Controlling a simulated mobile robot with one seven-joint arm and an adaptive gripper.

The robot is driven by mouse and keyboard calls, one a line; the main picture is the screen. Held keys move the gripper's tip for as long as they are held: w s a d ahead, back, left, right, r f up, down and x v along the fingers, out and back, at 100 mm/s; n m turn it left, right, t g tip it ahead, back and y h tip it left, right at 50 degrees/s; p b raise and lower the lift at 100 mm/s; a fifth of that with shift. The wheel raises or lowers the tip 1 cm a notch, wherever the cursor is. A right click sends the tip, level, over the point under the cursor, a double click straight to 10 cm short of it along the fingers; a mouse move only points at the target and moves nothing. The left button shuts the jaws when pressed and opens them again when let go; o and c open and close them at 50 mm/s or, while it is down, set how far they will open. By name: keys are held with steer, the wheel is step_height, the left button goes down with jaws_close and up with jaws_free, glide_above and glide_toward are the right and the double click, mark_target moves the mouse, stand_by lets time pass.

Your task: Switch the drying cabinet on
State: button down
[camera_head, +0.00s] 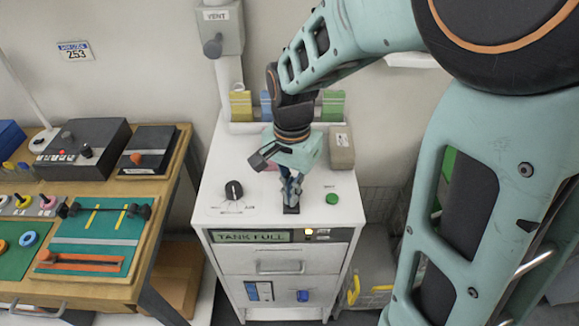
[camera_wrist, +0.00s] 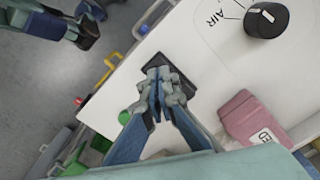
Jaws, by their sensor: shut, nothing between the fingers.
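The drying cabinet (camera_head: 262,200) is white, with a flat top and a lit "TANK FULL" display (camera_head: 251,236) on its front. A black rotary knob (camera_head: 234,190) sits on the left of its top; in the wrist view the knob (camera_wrist: 267,20) has "AIR" beside it. A green button (camera_head: 332,199) is on the right; it also shows in the wrist view (camera_wrist: 124,117). My gripper (camera_head: 291,196) is shut and empty, pointing down at a small black switch plate (camera_head: 291,210) between knob and button. The fingers (camera_wrist: 160,85) hide most of the plate (camera_wrist: 182,82); contact is unclear.
A beige box (camera_head: 341,148) and coloured packets (camera_head: 241,106) stand at the back of the top. A pink item (camera_wrist: 248,115) shows in the wrist view. A grey "VENT" box (camera_head: 218,27) is on the wall. A wooden bench (camera_head: 165,195) stands left.

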steer(key=shift+r+p, duration=2.45)
steer(key=shift+r, duration=0.9)
